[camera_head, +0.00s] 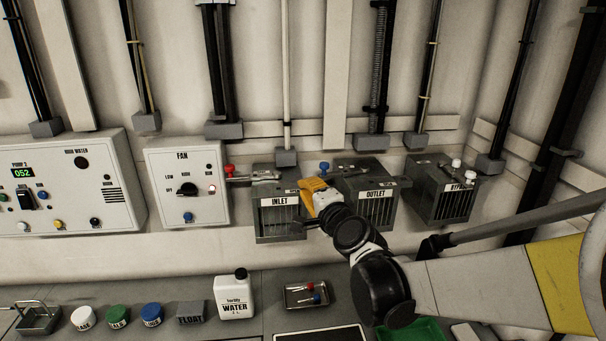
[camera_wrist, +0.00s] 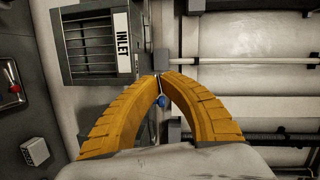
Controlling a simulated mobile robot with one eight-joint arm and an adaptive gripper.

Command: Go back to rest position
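My gripper (camera_head: 308,184) has orange fingers and is in front of the gap between the INLET box (camera_head: 262,228) and the OUTLET box (camera_head: 388,208). In the wrist view its two curved fingers meet at the tips (camera_wrist: 161,75), and nothing shows held between them. A blue knob (camera_wrist: 162,101) shows through the opening between the fingers. A blue knob (camera_head: 324,167) also shows just above my gripper in the head view. My arm reaches in from the right side, bent at the elbow.
The FAN panel (camera_head: 170,205) and a larger control panel (camera_head: 65,205) are on the wall to the left. The BYPASS box (camera_head: 428,195) is at right. The bench below holds a WATER jug (camera_head: 231,300), several lidded jars and a small tray (camera_head: 289,297).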

